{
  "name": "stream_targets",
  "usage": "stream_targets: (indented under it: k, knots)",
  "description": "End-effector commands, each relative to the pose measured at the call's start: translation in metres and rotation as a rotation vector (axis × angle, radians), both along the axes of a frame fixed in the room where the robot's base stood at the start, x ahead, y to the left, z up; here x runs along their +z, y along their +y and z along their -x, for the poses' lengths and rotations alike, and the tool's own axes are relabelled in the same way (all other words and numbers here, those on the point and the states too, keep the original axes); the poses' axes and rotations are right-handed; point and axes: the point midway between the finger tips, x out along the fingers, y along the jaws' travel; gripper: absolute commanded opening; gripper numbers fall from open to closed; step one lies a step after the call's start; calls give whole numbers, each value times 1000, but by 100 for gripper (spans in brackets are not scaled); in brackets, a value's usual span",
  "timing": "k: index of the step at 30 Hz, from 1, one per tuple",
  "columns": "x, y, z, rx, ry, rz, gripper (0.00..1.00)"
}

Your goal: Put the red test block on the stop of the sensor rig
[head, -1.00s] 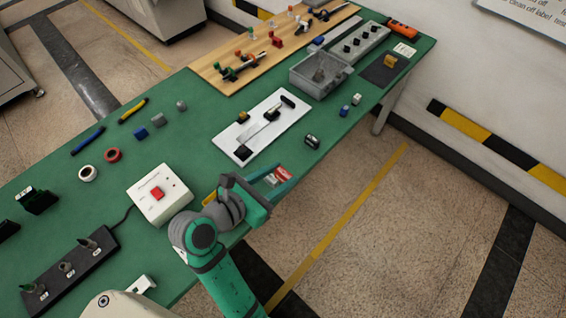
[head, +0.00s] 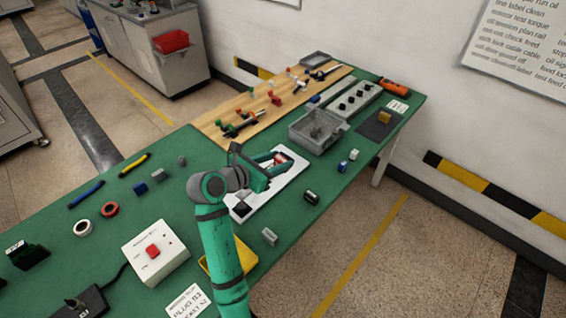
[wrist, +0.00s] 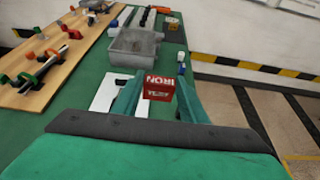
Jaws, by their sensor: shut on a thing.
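The red test block (head: 281,158) is between the fingers of my gripper (head: 277,160). In the wrist view the block (wrist: 159,88) shows white lettering, and the fingers (wrist: 158,95) close on its sides. The sensor rig is a white plate (head: 262,205) on the green bench, with a dark part (head: 242,208) at its near-left end. My gripper is over the far part of this plate, and the arm hides the plate's middle. The stop is hidden behind the gripper. In the wrist view a piece of the plate (wrist: 103,92) shows left of the block.
A grey bin (head: 318,132) stands just beyond the rig. A wooden board (head: 232,120) with fittings lies behind it. Small blocks (head: 342,166) and a dark cylinder (head: 311,197) lie near the bench's right edge. A yellow tray (head: 240,262) is beside my arm.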

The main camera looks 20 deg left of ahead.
Motion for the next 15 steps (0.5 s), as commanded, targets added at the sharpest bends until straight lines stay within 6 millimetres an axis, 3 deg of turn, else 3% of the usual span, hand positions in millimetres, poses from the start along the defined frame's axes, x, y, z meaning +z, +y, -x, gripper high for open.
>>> stream_targets:
  k: [5,15]
  knots:
    - [-7,8,-22,0,1,1,6]
    - [-39,34,-88,0,1,1,6]
